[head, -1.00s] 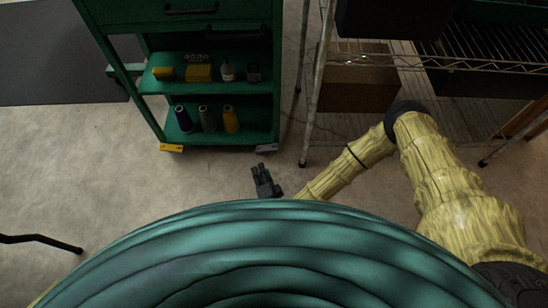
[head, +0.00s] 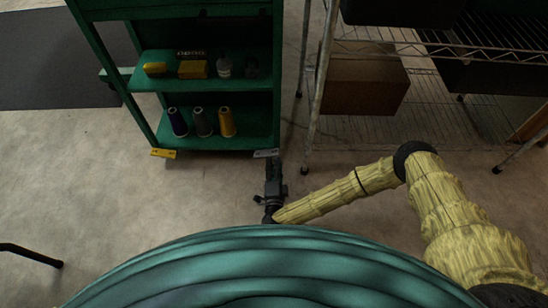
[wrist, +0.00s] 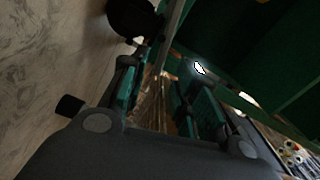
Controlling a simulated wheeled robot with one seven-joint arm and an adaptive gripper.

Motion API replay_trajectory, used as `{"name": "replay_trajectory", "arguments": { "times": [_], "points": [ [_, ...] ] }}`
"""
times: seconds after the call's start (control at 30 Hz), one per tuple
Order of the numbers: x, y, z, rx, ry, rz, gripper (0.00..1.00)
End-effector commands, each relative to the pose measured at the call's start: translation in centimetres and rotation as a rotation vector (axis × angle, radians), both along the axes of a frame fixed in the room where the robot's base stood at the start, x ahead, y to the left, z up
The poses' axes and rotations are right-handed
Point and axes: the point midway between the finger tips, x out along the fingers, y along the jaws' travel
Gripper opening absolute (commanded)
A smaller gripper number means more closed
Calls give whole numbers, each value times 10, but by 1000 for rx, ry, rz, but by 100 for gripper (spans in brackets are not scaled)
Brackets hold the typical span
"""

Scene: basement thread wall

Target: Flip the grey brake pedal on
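The grey brake pedal (head: 265,153) is a small flat tab at the lower right front corner of the green cart (head: 205,143), low near the floor. A matching yellow pedal (head: 162,153) is at the lower left corner. My gripper (head: 273,163) points at the cart, with its fingertips just below or beside the grey pedal; I cannot tell whether they touch. In the wrist view my gripper (wrist: 165,85) has its two fingers apart, with nothing clearly held between them. A dark caster wheel (wrist: 130,18) shows beyond the fingers. The pedal's tilt is too small to read.
Thread spools (head: 203,122) stand on the cart's lower shelf, small boxes (head: 193,69) above. A wire rack (head: 312,100) stands close right of the cart, with a brown box (head: 365,85) on it. The floor (head: 110,190) left of my gripper is open.

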Motion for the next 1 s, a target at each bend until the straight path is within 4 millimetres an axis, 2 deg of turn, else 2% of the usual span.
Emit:
{"name": "replay_trajectory", "arguments": {
  "times": [0.1, 0.33, 0.5, 0.77, 0.8, 0.97, 1.0],
  "points": [
    [20, -1, -3, 0, -1, -2, 30],
    [46, 0, -2, -1, 0, 0, 30],
    [55, 0, 0, -1, 0, 0, 30],
    [55, 0, 0, -1, 0, 1, 30],
    [55, 0, 0, -1, 0, 1, 29],
    [55, 1, 0, -1, 0, 1, 0],
    [55, 1, 0, -1, 1, 1, 0]
  ]
}}
